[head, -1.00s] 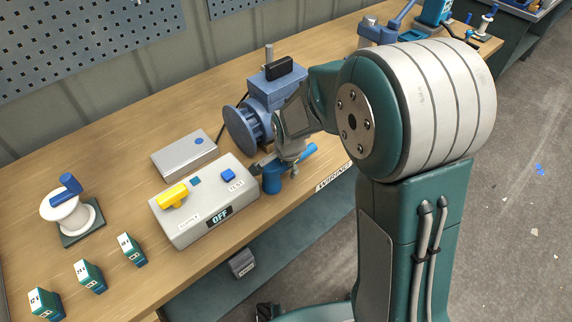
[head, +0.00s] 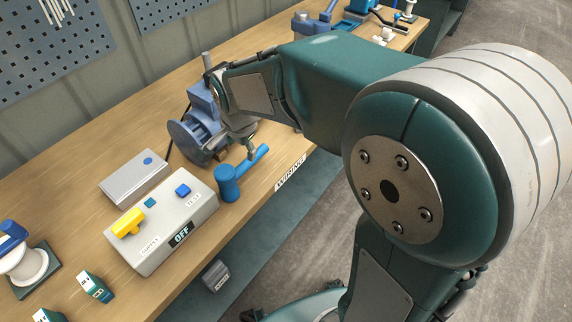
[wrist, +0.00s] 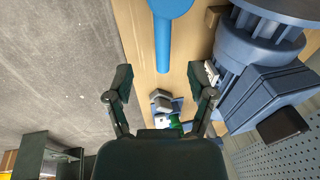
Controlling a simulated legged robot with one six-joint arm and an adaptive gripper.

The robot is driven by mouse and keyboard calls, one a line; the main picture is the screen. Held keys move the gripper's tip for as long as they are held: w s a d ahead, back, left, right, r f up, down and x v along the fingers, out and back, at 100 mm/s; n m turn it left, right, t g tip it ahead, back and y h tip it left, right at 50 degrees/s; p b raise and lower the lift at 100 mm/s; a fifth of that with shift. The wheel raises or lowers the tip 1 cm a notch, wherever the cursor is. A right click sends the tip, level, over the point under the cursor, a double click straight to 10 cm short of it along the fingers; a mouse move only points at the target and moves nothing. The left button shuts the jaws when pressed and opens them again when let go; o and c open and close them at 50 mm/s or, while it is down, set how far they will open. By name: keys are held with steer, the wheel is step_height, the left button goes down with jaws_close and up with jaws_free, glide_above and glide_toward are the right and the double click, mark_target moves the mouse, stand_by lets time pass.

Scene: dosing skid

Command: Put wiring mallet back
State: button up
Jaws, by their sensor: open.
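The blue mallet (head: 228,184) is on the wooden bench near its front edge, by the WIRING label, with its handle pointing to the right and away. In the wrist view its handle (wrist: 163,45) hangs down from the top, and its head (wrist: 170,6) is cut off by the upper edge. My gripper (wrist: 161,76) is open, with a finger on each side of the line of the handle and nothing between the pads. In the head view my gripper (head: 249,150) is close to the handle; whether they touch is hard to tell.
A blue motor-like machine (head: 200,130) stands right behind the mallet. A grey control box (head: 163,232) reading OFF with a yellow knob is to the left. A flat grey box (head: 135,178) and a white spool (head: 24,268) stand further left. Perforated panels (head: 50,45) hang behind.

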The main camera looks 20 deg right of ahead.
steer(key=s+d+r+n+t, duration=0.1)
steer(key=s+d+r+n, duration=0.1)
steer(key=s, duration=0.4)
steer(key=s+d+r+n+t, duration=0.1)
steer(key=s+d+r+n, duration=0.2)
steer(key=s+d+n, duration=0.1)
steer(key=s+d+r+n, duration=0.3)
steer(key=s+n, duration=0.2)
steer(key=s, duration=0.4)
steer(key=shift+t, duration=0.4)
